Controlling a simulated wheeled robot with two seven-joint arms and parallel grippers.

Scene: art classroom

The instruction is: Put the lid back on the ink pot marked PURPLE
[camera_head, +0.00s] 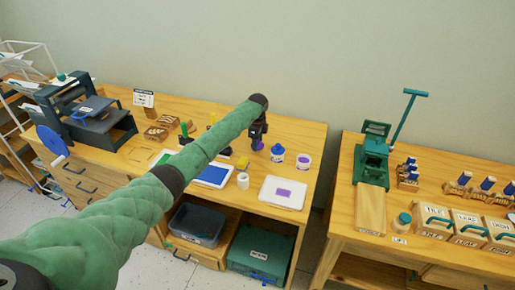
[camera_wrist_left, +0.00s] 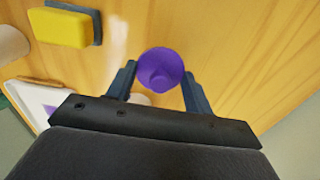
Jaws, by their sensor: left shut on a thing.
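My left gripper (camera_head: 258,138) is above the back part of the wooden bench, shut on a purple lid (camera_head: 258,146). In the left wrist view the round purple lid (camera_wrist_left: 161,66), with a knob on it, sits between the two fingers. A white pot with a purple label (camera_head: 303,162) stands to the right of the gripper. It appears to have no lid. A pot with a blue lid (camera_head: 277,153) stands between it and the gripper. Lettering on the pots is too small to read. My right gripper is not in view.
A white tray with a purple patch (camera_head: 266,199) lies at the bench's front right. A white roll or jar (camera_head: 243,181) and a yellow sponge (camera_head: 242,162) are left of it. A gap separates this bench from the right one (camera_head: 340,205).

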